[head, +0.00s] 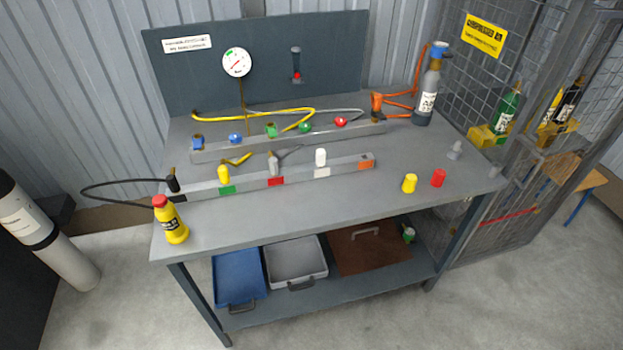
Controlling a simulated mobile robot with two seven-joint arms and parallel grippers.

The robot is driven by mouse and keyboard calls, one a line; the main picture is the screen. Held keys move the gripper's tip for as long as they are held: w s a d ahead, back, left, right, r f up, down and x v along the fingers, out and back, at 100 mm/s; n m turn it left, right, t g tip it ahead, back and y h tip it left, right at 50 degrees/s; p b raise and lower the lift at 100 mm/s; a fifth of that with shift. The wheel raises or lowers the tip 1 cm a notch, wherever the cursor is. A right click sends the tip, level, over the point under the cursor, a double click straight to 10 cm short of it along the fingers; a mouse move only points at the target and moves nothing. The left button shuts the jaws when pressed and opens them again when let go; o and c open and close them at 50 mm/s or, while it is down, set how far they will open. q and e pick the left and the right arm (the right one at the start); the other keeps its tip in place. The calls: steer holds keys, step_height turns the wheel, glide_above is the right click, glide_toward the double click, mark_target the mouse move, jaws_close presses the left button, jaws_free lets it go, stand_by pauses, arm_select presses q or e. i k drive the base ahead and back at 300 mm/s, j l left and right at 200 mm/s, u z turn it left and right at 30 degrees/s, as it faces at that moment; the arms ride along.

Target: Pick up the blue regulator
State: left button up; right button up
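Two small blue fittings sit along the rear rail on the grey workbench. The left one (197,142) is upright and blocky at the rail's left end. The other blue fitting (235,139) is lower and rounder, just to its right. A larger blue piece (440,48) sits on top of the grey cylinder (427,95) at the back right. Which of these is the blue regulator I cannot tell for certain at this size. Neither of my grippers is in view.
The workbench (330,205) has a clear front strip. A yellow bottle (171,222) with a red cap stands at its front left. Yellow (409,183) and red (438,177) caps stand at right. A mesh cage (490,70) borders the right side. Trays lie on the lower shelf.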

mark_target(438, 48)
steer(key=i+l+u, duration=0.1)
steer(key=l+u, duration=0.25)
steer(key=l, duration=0.65)
steer(key=l+u, duration=0.35)
steer(key=l, duration=0.65)
steer(key=k, duration=0.05)
